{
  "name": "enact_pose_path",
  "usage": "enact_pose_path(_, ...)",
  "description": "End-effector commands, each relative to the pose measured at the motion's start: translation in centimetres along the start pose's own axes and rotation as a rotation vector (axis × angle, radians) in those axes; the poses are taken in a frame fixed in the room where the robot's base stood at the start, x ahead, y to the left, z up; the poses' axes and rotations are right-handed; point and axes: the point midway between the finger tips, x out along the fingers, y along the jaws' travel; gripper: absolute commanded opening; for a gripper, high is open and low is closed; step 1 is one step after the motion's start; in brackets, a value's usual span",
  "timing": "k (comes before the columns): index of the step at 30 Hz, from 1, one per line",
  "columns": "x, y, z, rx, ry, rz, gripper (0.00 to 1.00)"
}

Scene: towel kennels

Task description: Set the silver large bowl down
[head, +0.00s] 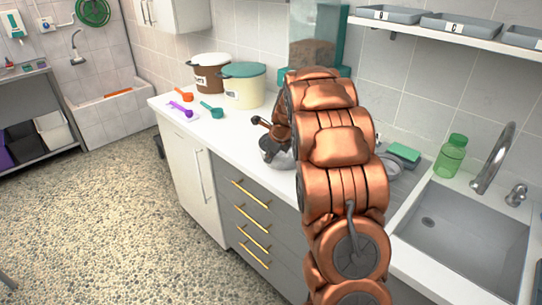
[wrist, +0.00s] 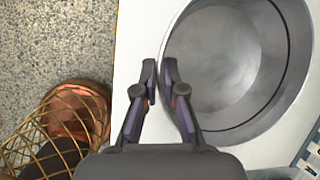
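The silver large bowl (wrist: 235,60) fills the right of the wrist view and looks empty inside. In the head view it shows partly (head: 277,152) at the white counter (head: 228,127), with my arm hiding its right side. My gripper (wrist: 161,74) is at the bowl's left rim, one finger outside and the other over the inside. The fingertips are close together, with the rim pinched between them. The bowl looks level, at or just above the counter; its underside is hidden, so I cannot tell whether it touches.
Purple (head: 182,108), orange (head: 185,95) and teal (head: 211,109) scoops lie left on the counter, before two lidded tubs (head: 243,85). A sink (head: 462,240), green bottle (head: 451,155) and sponge (head: 403,154) are at right. The counter's front edge runs close to my gripper.

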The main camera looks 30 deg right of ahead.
Motion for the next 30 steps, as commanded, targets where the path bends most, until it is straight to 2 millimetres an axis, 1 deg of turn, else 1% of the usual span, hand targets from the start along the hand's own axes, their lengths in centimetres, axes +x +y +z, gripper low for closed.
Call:
enact_pose_path(1, 0.0, 0.0, 0.0, 0.000, 0.000, 0.000, 0.17)
enact_pose_path(5, 0.0, 0.0, 0.0, 0.000, 0.000, 0.000, 0.30)
enact_pose_path(6, 0.0, 0.0, 0.0, 0.000, 0.001, 0.000, 0.31)
enact_pose_path(14, 0.0, 0.0, 0.0, 0.000, 0.000, 0.000, 0.31)
enact_pose_path(17, -0.4, -0.1, 0.1, 0.000, 0.000, -0.002, 0.31)
enact_pose_path(20, -1.3, -0.1, 0.1, 0.000, -0.001, -0.003, 0.31)
enact_pose_path(23, -2.7, -0.1, 0.0, 0.000, 0.000, -0.002, 0.31)
enact_pose_path(30, -7.3, -0.1, 0.0, -0.001, 0.000, -0.002, 0.31)
